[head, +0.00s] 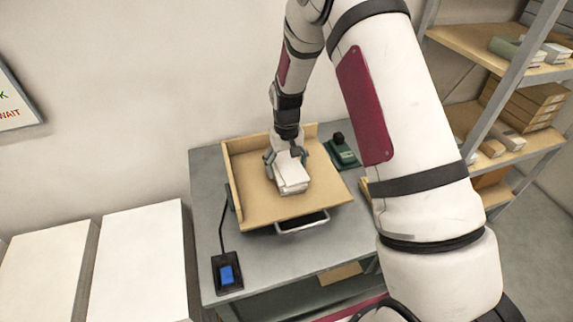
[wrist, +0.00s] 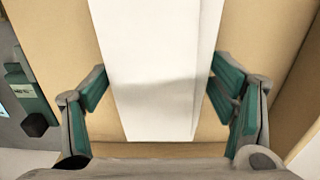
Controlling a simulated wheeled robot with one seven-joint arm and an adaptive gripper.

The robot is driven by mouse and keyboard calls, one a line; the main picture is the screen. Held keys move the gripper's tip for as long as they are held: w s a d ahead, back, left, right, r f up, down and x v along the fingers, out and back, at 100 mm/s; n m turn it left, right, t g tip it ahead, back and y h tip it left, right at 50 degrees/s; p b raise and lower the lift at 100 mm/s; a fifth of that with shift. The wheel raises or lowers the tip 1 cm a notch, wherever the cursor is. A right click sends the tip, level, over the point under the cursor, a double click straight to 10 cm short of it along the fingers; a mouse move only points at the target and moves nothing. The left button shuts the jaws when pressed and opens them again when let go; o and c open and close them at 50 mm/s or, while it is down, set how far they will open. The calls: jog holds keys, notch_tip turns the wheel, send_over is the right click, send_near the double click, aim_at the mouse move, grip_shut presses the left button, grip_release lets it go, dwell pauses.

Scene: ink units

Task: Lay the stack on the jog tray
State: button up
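The stack (head: 292,183) is a white block of sheets at the middle of the tan jog tray (head: 258,207). The tray has raised walls at its left and back. In the wrist view the stack (wrist: 158,95) runs down the middle, over the tan tray floor (wrist: 272,60). My gripper (head: 285,158) is low over the tray at the stack's back part. Its green-padded fingers (wrist: 160,85) flank the stack's long sides, with the tips very close to its edges. I cannot tell whether the pads press on it, or whether its underside touches the tray.
The tray stands on a grey table (head: 208,180). A green device (head: 342,152) with a black knob is behind it at right. A blue switch (head: 227,276) is at the front left. Large white blocks (head: 145,260) stand left. A loaded shelf (head: 500,50) stands right.

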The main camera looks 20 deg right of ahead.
jog(key=shift+r, duration=0.1)
notch_tip(320, 180, up, 12)
jog(key=b, duration=0.1)
notch_tip(320, 180, up, 10)
jog(key=t, duration=0.1)
send_over(287, 165)
jog(key=s, duration=0.5)
jog(key=s+r+t, duration=0.2)
jog(key=s+r, duration=0.3)
jog(key=s, duration=0.7)
jog(key=s+r+t, duration=0.2)
jog(key=s+r, duration=0.3)
jog(key=s, duration=0.6)
jog(key=shift+s+r+t, duration=0.25)
jog(key=shift+s+t, duration=0.05)
jog(key=shift+s, duration=0.1)
